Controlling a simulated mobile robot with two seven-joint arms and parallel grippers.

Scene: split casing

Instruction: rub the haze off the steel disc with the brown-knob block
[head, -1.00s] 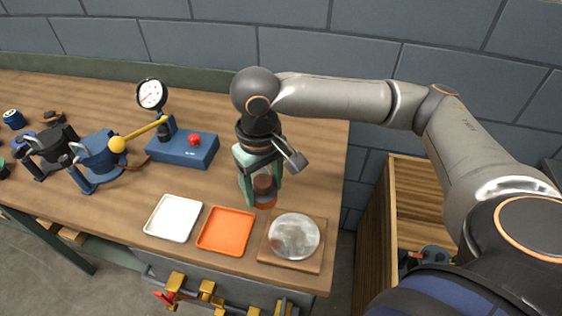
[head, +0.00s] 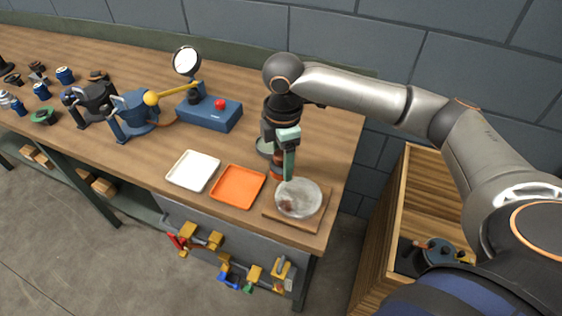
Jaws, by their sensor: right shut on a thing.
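The steel disc (head: 300,198) is round, grey and cloudy, and lies on a square wooden board (head: 271,214) near the table's front right corner. A reddish-brown patch shows on its left part; I cannot tell whether it is a mark or a reflection. My right gripper (head: 279,164) points down at the disc's far left edge, shut on the brown-knob block (head: 276,163). The block is mostly hidden between the fingers. I cannot tell whether it touches the disc or board. My left gripper is not in view.
An orange tray (head: 238,187) and a white tray (head: 193,171) lie left of the board. A blue gauge stand with a red button (head: 220,104) and blue clamp with a yellow-ended lever (head: 133,116) stand farther back. An open wooden crate (head: 390,225) is at the right.

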